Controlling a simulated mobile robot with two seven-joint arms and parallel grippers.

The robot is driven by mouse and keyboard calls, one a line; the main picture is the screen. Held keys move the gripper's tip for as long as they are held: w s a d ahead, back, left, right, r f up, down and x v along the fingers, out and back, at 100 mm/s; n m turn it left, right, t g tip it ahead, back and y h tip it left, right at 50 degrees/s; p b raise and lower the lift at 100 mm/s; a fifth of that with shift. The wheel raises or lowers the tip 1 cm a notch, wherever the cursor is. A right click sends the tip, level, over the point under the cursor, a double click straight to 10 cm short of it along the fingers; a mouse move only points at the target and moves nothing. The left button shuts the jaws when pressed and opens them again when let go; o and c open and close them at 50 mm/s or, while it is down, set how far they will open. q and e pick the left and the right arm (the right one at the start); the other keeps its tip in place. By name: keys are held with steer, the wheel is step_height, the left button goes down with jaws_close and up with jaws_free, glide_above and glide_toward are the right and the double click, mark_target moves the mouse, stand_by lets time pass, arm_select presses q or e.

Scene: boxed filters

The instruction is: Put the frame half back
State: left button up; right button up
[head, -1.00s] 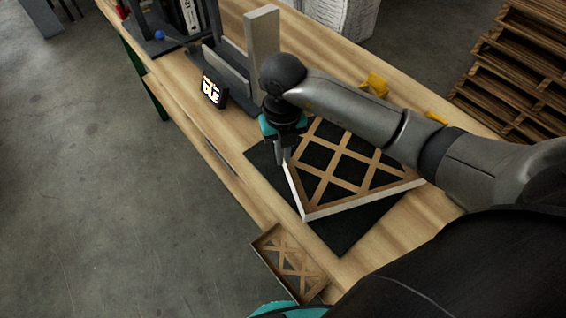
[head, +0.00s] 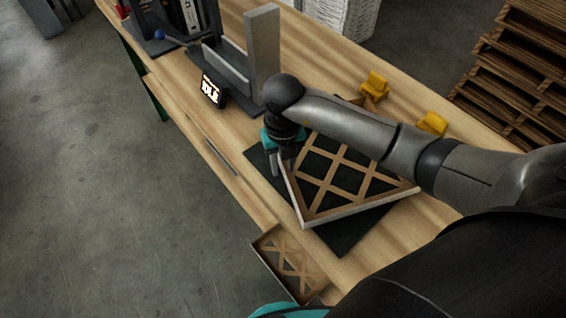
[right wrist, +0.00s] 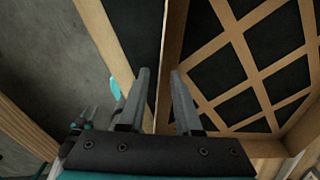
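A frame half (head: 335,178) with a brown lattice and white outer edges lies on a dark mat (head: 350,245) on the bench. My right gripper (head: 281,168) is at its left corner, pointing down. In the right wrist view, the fingers (right wrist: 160,72) of that gripper are apart. The thin edge of the frame half (right wrist: 222,45) runs between them, with a gap visible on the right side. A second lattice piece (head: 288,262) lies in a shallow tray (head: 262,264) at the bench's front edge.
A display reading IDLE (head: 212,90) and a dark fixture with a tall grey upright (head: 262,50) stand beyond the mat. Yellow pieces (head: 374,83) (head: 432,123) sit along the far edge. Wooden pallets (head: 515,75) are stacked beyond the bench.

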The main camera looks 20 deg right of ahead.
steer(key=shift+r, duration=0.25)
step_height(320, 180, up, 12)
steer(key=shift+p, duration=0.35)
steer(key=shift+f, duration=0.1)
stand_by(0.4)
